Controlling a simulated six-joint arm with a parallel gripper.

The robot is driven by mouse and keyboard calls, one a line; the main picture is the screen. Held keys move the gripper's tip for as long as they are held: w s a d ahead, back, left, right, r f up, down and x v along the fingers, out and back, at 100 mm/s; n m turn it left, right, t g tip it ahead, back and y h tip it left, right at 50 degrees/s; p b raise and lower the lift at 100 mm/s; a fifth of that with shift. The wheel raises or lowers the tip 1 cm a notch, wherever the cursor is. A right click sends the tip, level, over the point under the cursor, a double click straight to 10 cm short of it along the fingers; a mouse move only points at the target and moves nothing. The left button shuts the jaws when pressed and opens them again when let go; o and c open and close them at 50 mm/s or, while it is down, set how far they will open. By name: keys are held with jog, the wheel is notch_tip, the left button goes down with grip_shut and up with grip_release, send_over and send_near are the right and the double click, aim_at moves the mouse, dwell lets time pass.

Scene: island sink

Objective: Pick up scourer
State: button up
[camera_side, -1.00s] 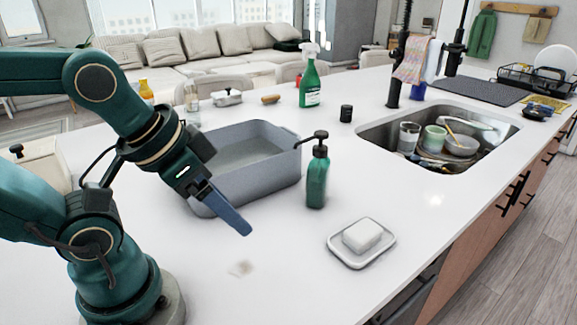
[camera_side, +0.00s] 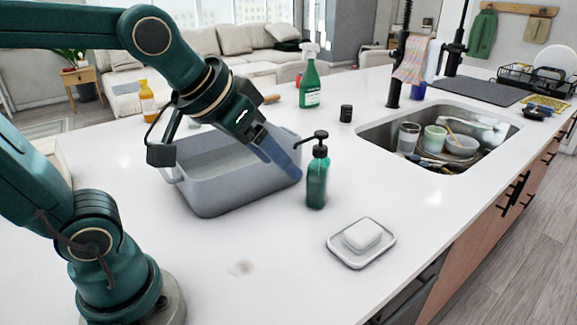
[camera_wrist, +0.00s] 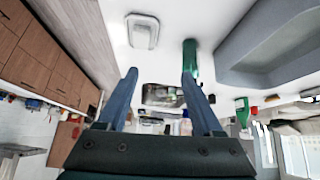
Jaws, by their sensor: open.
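I cannot make out a thing that is surely the scourer. A white block (camera_side: 362,235) lies on a small white dish (camera_side: 348,260) near the counter's front edge, and a yellow patterned piece (camera_side: 548,102) lies beyond the sink; either's kind is unclear. The block also shows on its dish in the wrist view (camera_wrist: 142,33). My gripper (camera_side: 284,164) is over the right part of the grey basin, behind the green pump bottle and well away from the block. In the wrist view its two blue fingers (camera_wrist: 160,76) stand apart with nothing held.
The grey basin (camera_side: 222,198) stands below my gripper. The green pump bottle (camera_side: 317,180) stands right beside it, close to my fingers. A green spray bottle (camera_side: 310,88) and a small black jar (camera_side: 346,113) stand farther back. The sink (camera_side: 377,133) holds dishes.

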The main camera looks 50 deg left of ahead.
jog(key=w, duration=0.6)
jog(key=g, duration=0.1)
send_over(362, 230)
jog(key=s+a, duration=0.1)
jog(key=s, duration=0.1)
notch_tip(362, 230, down, 9)
jog(key=shift+m+g, duration=0.4)
jog(key=shift+g, duration=0.5)
jog(key=f, duration=0.4)
jog(key=d+f, duration=0.1)
jog(key=f, duration=0.1)
jog(key=shift+w, duration=0.1)
jog(key=shift+x, duration=2.4)
grip_shut()
notch_tip(362, 230, up, 10)
